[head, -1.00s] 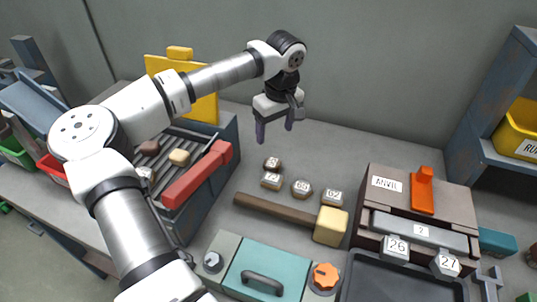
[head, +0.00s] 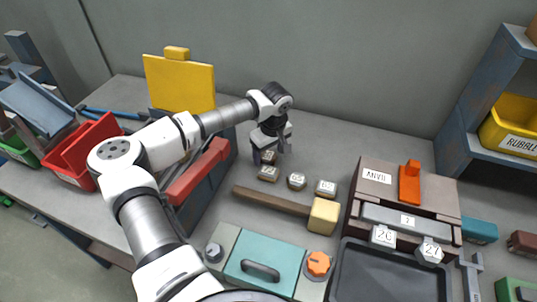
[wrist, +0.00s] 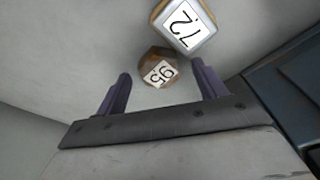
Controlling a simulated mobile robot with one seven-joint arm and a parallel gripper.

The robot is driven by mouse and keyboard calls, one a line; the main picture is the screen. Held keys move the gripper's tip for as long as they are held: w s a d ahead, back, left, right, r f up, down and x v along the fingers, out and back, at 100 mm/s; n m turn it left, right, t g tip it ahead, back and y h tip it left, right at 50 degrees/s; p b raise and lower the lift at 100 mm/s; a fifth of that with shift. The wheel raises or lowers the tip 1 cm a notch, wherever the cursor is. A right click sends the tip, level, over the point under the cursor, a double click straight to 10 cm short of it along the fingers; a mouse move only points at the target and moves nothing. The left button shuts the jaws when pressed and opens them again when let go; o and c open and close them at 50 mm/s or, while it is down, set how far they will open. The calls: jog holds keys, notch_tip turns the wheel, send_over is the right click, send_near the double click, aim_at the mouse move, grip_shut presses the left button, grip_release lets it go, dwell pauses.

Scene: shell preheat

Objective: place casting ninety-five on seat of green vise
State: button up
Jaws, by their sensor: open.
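Casting ninety-five (wrist: 159,73) is a small brownish piece with a white label reading 95; it lies on the bench between and beyond my fingertips in the wrist view. In the head view it is the rearmost small casting (head: 269,157), partly covered by my gripper (head: 271,152). My gripper is open and empty, low over the bench with its fingers pointing down; in the wrist view its two dark purple fingers (wrist: 162,80) stand apart. A green piece (head: 514,290) is cut off at the lower right corner; I cannot tell whether it is the green vise.
Casting 72 (wrist: 184,24) lies close beside casting ninety-five. Two more labelled castings (head: 297,181) and a mallet (head: 323,217) lie to the right and front.

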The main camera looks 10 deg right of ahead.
aim_at(269, 156)
jog(key=shift+f, duration=0.45)
jog(key=shift+c, duration=0.3)
jog(key=c, duration=1.1)
jog(key=shift+c, duration=0.2)
jog(key=shift+r, duration=0.15)
notch_tip(269, 156, up, 20)
jog(key=b, duration=0.4)
jog(key=shift+b, duration=0.3)
